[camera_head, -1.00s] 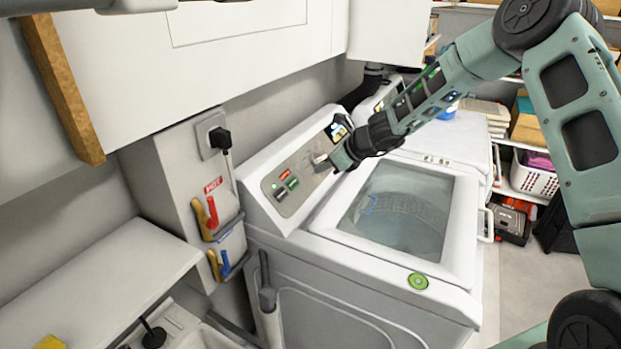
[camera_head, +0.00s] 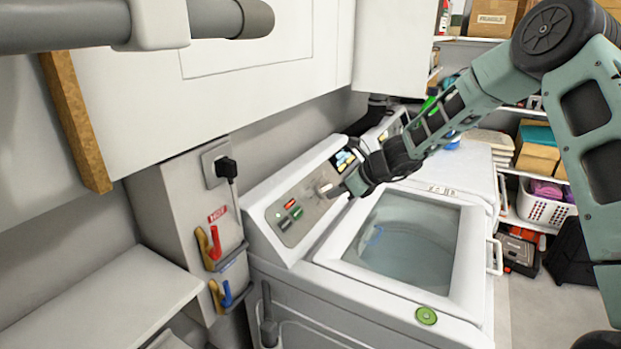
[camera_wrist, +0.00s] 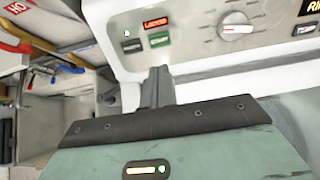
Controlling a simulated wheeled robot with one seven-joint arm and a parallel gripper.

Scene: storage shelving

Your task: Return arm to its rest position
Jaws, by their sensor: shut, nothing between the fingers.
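My gripper (camera_head: 347,190) is at the end of my green arm, close in front of the washer's slanted control panel (camera_head: 277,212). Its fingers are together and hold nothing; they also show in the wrist view (camera_wrist: 157,85), pointing toward the panel. The panel has red, green and dark buttons and a knob (camera_wrist: 237,28), which lies right of the fingers in the wrist view. In the head view the gripper is near the knob; I cannot tell whether they touch.
White cabinets (camera_head: 250,90) hang above the washer. A valve box (camera_head: 190,215) with red and blue handles stands left. A white basket (camera_head: 545,210) and shelves are at the right behind my arm. Clear floor (camera_head: 545,305) lies right of the washer.

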